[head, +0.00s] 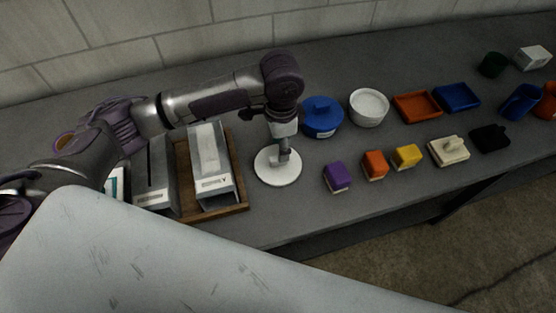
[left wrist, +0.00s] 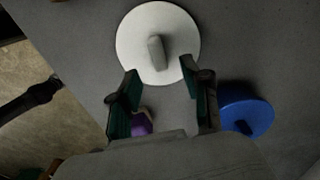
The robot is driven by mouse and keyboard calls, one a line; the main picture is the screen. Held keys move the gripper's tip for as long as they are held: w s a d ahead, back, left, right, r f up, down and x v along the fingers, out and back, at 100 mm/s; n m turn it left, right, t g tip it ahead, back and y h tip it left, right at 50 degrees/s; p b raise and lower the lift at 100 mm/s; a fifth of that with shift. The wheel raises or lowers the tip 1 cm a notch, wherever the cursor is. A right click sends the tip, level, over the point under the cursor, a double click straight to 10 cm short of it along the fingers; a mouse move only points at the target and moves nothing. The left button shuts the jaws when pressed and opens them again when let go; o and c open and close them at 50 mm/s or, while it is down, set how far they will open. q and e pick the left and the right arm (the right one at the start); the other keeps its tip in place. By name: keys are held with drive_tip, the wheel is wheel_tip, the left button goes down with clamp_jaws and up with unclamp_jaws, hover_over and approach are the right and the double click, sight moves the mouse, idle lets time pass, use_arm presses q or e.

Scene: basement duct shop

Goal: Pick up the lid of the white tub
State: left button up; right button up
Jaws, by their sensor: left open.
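The white lid (head: 278,174) is a flat round disc with an upright bar handle, lying on the grey bench. It also shows in the left wrist view (left wrist: 132,42), with its handle (left wrist: 156,52) just beyond my fingertips. The white tub (head: 368,108) stands apart from it, further right, with no lid on it. My left gripper (head: 284,148) points down over the lid. In the left wrist view my left gripper (left wrist: 159,76) has its two fingers spread apart with nothing between them. My right gripper is not in view.
A blue lidded tub (head: 322,118) stands close to the right of my gripper. Purple (head: 337,177), orange (head: 375,166) and yellow (head: 407,157) blocks sit along the front. A wooden tray (head: 240,190) with metal pieces is at left. Orange (head: 416,107) and blue (head: 457,97) trays lie further right.

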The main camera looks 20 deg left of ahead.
sight(278, 162)
use_arm(q)
drive_tip(key=f, duration=0.1)
drive_tip(key=f+p, duration=0.1)
drive_tip(key=shift+s+a+f, duration=0.2)
drive_tip(key=shift+f, duration=0.1)
wheel_tip(278, 162, down, 2)
drive_tip(key=shift+a+f, duration=0.1)
drive_tip(key=shift+f, duration=0.3)
clamp_jaws()
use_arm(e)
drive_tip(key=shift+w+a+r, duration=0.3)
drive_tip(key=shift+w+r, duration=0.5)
